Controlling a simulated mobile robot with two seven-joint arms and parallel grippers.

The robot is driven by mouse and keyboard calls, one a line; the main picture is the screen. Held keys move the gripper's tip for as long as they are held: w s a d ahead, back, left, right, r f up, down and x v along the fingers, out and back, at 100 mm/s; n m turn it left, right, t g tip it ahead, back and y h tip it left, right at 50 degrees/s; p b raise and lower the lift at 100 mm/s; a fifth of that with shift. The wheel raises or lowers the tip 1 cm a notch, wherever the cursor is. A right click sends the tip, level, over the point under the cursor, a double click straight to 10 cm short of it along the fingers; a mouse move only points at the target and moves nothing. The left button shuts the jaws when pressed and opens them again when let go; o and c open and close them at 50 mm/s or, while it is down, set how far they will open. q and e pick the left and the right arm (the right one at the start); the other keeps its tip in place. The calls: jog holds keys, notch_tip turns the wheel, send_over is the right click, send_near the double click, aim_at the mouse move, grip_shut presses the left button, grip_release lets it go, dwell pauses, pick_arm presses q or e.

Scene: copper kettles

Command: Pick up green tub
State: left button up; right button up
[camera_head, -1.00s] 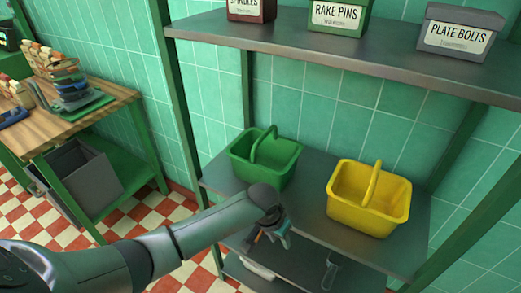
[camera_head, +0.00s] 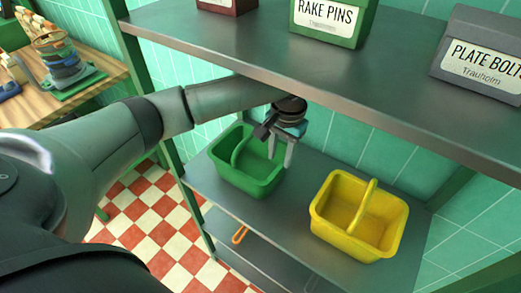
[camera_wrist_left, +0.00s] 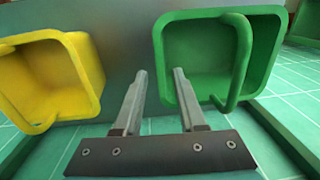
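The green tub (camera_head: 255,180) with its raised handle stands on the middle shelf, left of the yellow tub. My left gripper (camera_head: 280,158) is at the right rear side of the green tub, under the upper shelf, with its fingers pointing down. My right gripper is not in view.
The yellow tub (camera_head: 335,230) stands to the right on the same shelf. The upper shelf (camera_head: 330,90) hangs over my left forearm and carries boxes, including RAKE PINS (camera_head: 330,20) and PLATE BOLTS (camera_head: 485,55). A wooden table (camera_head: 85,90) stands at the left.

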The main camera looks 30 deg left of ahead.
aim_at(277, 169)
pick_arm(q)
jog(key=shift+w+a+f, duration=0.1)
jog(key=shift+a+f, duration=0.05)
jog(key=shift+f, duration=0.2)
jog(key=f, duration=0.2)
jog(key=f+b, duration=0.1)
jog(key=f, duration=0.2)
jog(key=shift+s+a+f+b, duration=0.1)
jog(key=shift+s+a+b, duration=0.1)
jog(key=shift+b, duration=0.1)
jog(key=f, duration=0.1)
jog(key=f+b, duration=0.1)
jog(key=f, duration=0.2)
jog(key=shift+w+a+f+b, duration=0.15)
jog(key=shift+w+f+b, duration=0.2)
jog(key=shift+w, duration=0.05)
jog(key=shift+f, duration=0.55)
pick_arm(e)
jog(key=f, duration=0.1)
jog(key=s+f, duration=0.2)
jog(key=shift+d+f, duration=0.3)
pick_arm(q)
jog(key=shift+c, duration=0.3)
grip_shut()
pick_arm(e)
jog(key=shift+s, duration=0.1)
